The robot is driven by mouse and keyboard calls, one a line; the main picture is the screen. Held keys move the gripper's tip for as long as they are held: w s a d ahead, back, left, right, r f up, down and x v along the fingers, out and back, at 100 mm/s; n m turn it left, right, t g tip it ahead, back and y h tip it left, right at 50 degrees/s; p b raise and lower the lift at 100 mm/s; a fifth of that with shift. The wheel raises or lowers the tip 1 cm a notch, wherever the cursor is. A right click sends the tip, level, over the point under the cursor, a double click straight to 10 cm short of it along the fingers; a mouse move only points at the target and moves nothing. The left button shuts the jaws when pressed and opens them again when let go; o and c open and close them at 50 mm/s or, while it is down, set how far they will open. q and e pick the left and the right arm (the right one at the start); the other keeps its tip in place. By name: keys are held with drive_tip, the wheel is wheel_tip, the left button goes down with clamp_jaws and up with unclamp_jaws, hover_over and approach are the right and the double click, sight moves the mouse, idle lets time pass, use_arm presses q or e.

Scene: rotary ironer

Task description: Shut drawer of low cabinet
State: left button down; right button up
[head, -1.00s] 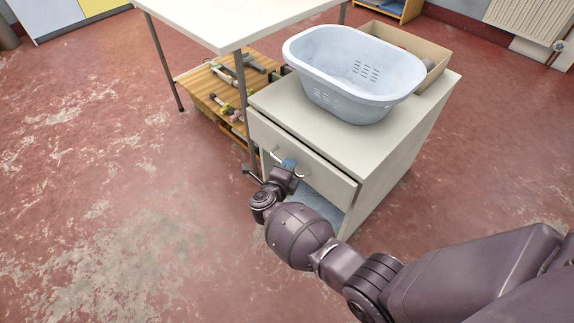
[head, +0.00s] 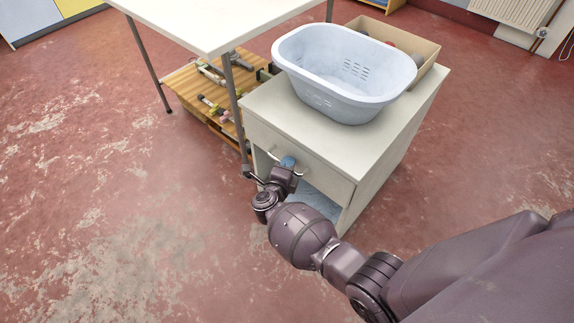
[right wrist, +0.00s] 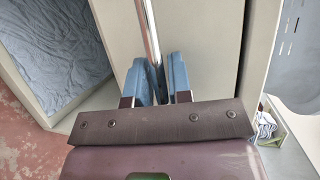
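The low cabinet (head: 290,122) is pale, with its drawer (head: 328,180) at the top of the front. My right gripper (head: 287,163) is at the drawer's metal bar handle (head: 272,153). In the right wrist view, the blue finger pads (right wrist: 160,80) close in on both sides of the handle (right wrist: 149,35), in front of the drawer face (right wrist: 205,45). Part of the handle is hidden by the gripper. My left gripper is not in view.
A pale blue laundry basket (head: 345,70) and a cardboard box (head: 425,50) stand on the cabinet. Blue cloth (right wrist: 50,45) lies in the open compartment below the drawer. A white table (head: 210,22) and a low wooden rack (head: 190,88) are to the left. The left floor is clear.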

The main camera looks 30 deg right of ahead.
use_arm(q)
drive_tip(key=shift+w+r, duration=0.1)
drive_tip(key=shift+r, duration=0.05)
use_arm(e)
drive_tip(key=shift+d+r, duration=0.15)
drive_tip(key=shift+d, duration=0.05)
drive_tip(key=shift+s+a, duration=0.15)
drive_tip(key=shift+a, duration=0.05)
use_arm(q)
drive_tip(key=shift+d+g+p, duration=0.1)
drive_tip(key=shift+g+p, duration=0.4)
drive_tip(key=shift+p, duration=0.6)
use_arm(e)
drive_tip(key=v, duration=1)
drive_tip(key=shift+s+a, duration=0.15)
drive_tip(key=shift+a, duration=0.1)
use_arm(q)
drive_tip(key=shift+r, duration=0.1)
